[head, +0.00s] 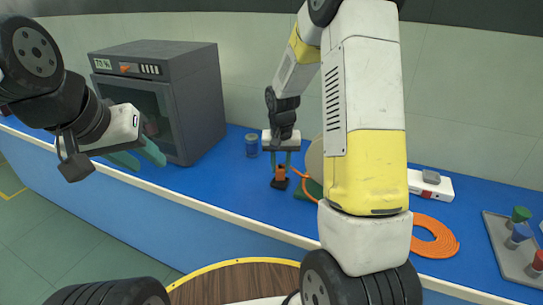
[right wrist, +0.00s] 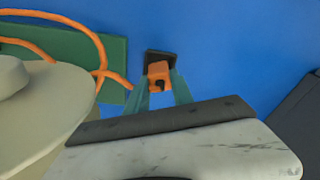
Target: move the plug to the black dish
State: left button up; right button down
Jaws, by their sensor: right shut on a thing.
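The orange plug (head: 281,172) is between the teal fingers of my right gripper (head: 281,168), which is shut on it. In the right wrist view the plug (right wrist: 158,72) sits at the fingertips (right wrist: 160,92), with a dark opening in its near face. The small black dish (head: 279,185) is directly below the plug in the head view. In the right wrist view the dish (right wrist: 152,55) shows behind the plug, partly hidden by it. I cannot tell whether the plug touches the dish. My left gripper (head: 149,163) is open and empty, in front of the oven.
An orange cable (right wrist: 75,27) crosses a green board (right wrist: 112,65) beside a pale round object (right wrist: 35,115). An orange coil (head: 435,240) and a grey rack (head: 505,260) lie right.

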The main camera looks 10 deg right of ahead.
aim_at(280, 171)
jog(key=shift+f, duration=0.75)
jog(key=c, duration=1.4)
grip_release()
jog(key=shift+s+a+r, duration=0.1)
jog(key=shift+s+r, duration=0.1)
jog(key=shift+r, duration=1.6)
jog(key=shift+s+r, duration=0.25)
jog(key=shift+r, duration=1.6)
jog(key=shift+s+a+r, duration=0.1)
jog(key=shift+s+r, duration=0.1)
jog(key=shift+r, duration=1.6)
jog(key=s+r+n+t, duration=0.1)
jog(key=s+r, duration=0.3)
jog(key=s, duration=0.3)
jog(key=s+a+r+n+t+y, duration=0.1)
jog(key=s+r+t, duration=0.1)
jog(key=s+r, duration=0.3)
jog(key=s+a+r+t+y, duration=0.1)
jog(key=s+r, duration=0.4)
jog(key=s, duration=0.6)
jog(key=shift+r+n+t, duration=0.1)
jog(key=shift+n+t, duration=0.3)
